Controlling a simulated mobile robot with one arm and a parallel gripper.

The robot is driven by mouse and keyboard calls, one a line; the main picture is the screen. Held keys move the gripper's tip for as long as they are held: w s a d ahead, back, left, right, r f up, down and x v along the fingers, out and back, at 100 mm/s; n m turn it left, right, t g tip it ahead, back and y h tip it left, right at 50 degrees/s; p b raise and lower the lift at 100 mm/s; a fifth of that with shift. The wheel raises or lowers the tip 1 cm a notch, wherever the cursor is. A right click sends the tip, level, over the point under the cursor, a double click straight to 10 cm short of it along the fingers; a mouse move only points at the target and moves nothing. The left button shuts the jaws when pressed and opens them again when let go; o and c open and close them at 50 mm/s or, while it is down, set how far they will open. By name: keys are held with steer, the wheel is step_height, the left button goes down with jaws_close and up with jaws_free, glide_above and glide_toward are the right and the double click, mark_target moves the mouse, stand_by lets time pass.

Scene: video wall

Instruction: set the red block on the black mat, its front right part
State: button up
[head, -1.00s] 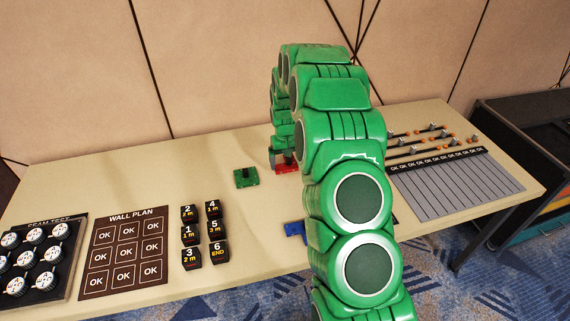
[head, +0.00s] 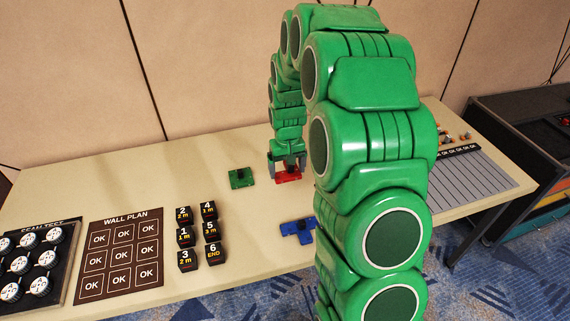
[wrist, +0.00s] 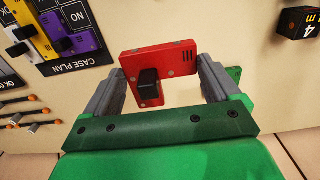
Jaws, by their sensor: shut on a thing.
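The red block (head: 288,175), a flat piece with a dark knob, is between the fingers of my gripper (head: 287,165) near the middle of the table. In the wrist view the red block (wrist: 178,58) spans the gap between the two grey fingers of my gripper (wrist: 163,75), which is shut on it. I cannot tell whether it touches the table. A black mat (wrist: 95,50) lettered CASE PLAN lies at the upper left of the wrist view, apart from the block. My arm hides that mat in the head view.
A green block (head: 241,178) lies left of my gripper and a blue block (head: 297,231) lies in front of it. Several black numbered cubes (head: 209,230) and a brown WALL PLAN sheet (head: 109,251) are at left. A grey gridded sheet (head: 480,178) is at right.

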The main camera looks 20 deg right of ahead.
steer(key=shift+s+r, duration=0.25)
steer(key=shift+s, duration=0.35)
